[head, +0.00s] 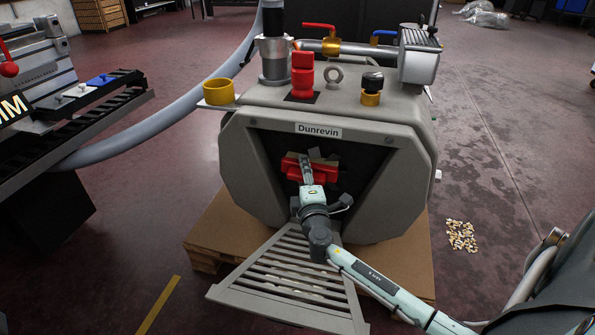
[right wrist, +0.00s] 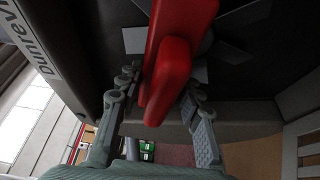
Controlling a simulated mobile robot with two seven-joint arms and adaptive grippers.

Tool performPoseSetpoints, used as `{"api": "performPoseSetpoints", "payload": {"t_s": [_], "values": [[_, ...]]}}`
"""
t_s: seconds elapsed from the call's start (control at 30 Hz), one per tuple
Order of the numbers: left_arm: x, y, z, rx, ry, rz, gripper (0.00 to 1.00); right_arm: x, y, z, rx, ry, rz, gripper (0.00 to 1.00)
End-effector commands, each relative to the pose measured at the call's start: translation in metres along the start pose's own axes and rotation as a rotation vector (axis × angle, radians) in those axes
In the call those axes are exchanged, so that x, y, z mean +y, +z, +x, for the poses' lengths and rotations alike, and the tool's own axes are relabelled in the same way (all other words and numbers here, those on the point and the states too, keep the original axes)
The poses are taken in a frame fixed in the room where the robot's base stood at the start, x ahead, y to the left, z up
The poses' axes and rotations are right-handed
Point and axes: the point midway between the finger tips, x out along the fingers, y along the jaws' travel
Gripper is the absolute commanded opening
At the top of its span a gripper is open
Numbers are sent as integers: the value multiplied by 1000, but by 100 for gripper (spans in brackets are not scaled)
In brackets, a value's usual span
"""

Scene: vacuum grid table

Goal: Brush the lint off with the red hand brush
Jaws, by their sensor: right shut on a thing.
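The red hand brush (head: 292,167) is in the dark recess in the front of the grey machine (head: 240,170) labelled "Dunrevin". In the right wrist view the brush (right wrist: 172,75) runs up between the two fingers. My right gripper (head: 306,168) is shut on it, and its arm comes in from the lower right. The fingers also show in the right wrist view (right wrist: 157,95). Flat pale pieces (right wrist: 234,54) show on the dark surface behind the brush; I cannot tell whether they are lint. My left gripper is not in view.
A slatted grey panel (head: 235,290) slopes out below the recess. The machine stands on a brown pallet (head: 205,240). A grey hose (head: 165,140) runs left, toward a table (head: 75,125). Small pale bits (head: 462,235) lie on the floor at right.

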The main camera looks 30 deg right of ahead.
Motion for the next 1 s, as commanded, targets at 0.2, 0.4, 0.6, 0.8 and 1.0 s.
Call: {"api": "performPoseSetpoints", "payload": {"t_s": [0.2,0.4,0.6,0.8,1.0], "values": [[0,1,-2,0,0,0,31,3,20,-4,-10,5,-3,13],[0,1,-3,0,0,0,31,3,31,-8,-13,5,-3,13],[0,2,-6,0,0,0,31,3,48,-16,-14,5,-3,13],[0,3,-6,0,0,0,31,5,56,-20,-14,6,-2,13],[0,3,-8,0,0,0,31,5,53,-22,-11,5,-1,13]]}}
